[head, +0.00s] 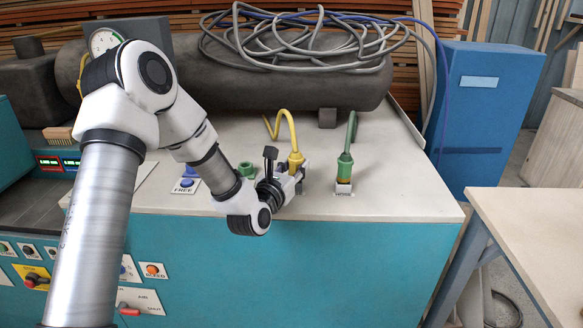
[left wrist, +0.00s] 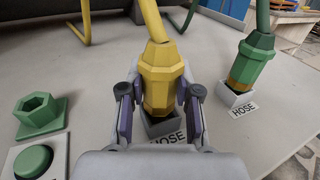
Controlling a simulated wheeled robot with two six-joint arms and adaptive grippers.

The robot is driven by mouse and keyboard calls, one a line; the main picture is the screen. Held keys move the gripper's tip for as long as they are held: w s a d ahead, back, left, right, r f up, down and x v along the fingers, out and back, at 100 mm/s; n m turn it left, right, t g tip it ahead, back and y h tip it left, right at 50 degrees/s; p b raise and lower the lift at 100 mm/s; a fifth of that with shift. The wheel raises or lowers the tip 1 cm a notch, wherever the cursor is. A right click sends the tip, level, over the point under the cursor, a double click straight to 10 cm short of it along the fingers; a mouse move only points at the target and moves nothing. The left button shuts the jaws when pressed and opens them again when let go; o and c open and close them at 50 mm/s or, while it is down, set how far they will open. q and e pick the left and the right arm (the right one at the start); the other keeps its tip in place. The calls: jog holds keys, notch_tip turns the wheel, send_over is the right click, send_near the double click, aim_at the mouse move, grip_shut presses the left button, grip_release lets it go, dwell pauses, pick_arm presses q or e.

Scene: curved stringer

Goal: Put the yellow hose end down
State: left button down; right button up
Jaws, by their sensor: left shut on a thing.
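The yellow hose end (head: 295,160) is upright on the white bench top, with its yellow hose rising from it and bending back to the left. In the left wrist view, the yellow hose end (left wrist: 161,80) stands between the fingers of my left gripper (left wrist: 160,108), which is shut on it. Its lower end is at a small grey holder (left wrist: 168,126) labelled HOSE; whether it is fully seated is hidden by the gripper. In the head view my left gripper (head: 292,178) reaches it from the left. My right gripper is not in view.
A green hose end (head: 345,165) stands in its own HOSE holder to the right. A green hex fitting (left wrist: 39,110) and a green button (left wrist: 34,161) are to the left. Behind lies a dark tank (head: 290,90) with coiled grey hose (head: 310,45). The bench's right end is clear.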

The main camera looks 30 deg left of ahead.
pick_arm(q)
jog(key=shift+s+d+r, duration=0.15)
jog(key=shift+s, duration=0.15)
jog(key=c, duration=0.8)
grip_release()
jog(key=shift+w+f, duration=0.15)
jog(key=shift+f, duration=0.05)
jog(key=shift+r, duration=0.15)
